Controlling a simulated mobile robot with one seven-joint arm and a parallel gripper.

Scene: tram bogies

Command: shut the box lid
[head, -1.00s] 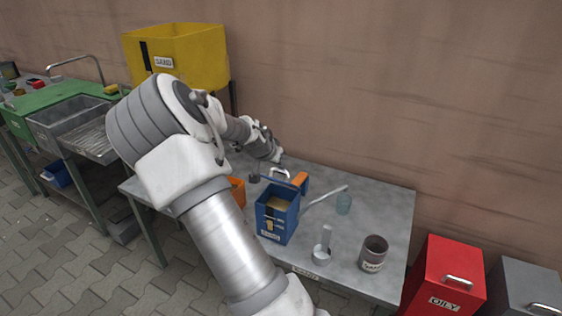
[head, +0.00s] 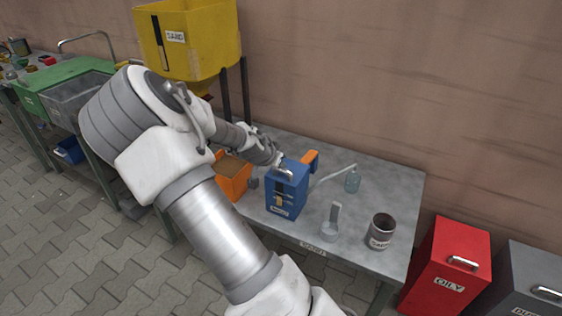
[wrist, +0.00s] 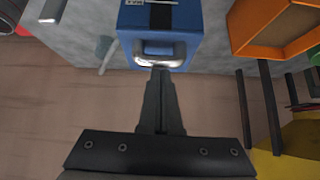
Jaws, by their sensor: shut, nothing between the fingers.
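The blue box (head: 285,198) stands upright on the grey table, with a label and a slot on its front. Its blue lid (head: 290,172) lies over the top, where no opening shows; I cannot tell whether it is fully seated. A silver handle is on the lid, and it shows in the wrist view as a silver handle (wrist: 160,52) on a blue surface. My gripper (head: 282,168) is at the lid's handle. In the wrist view my gripper (wrist: 160,70) has its fingers together, with tips at or just beside the handle; contact is unclear.
An open orange bin (head: 232,182) stands left of the box. An orange-handled tool (head: 310,158) lies behind it. A yellow sand hopper (head: 200,45) stands behind.

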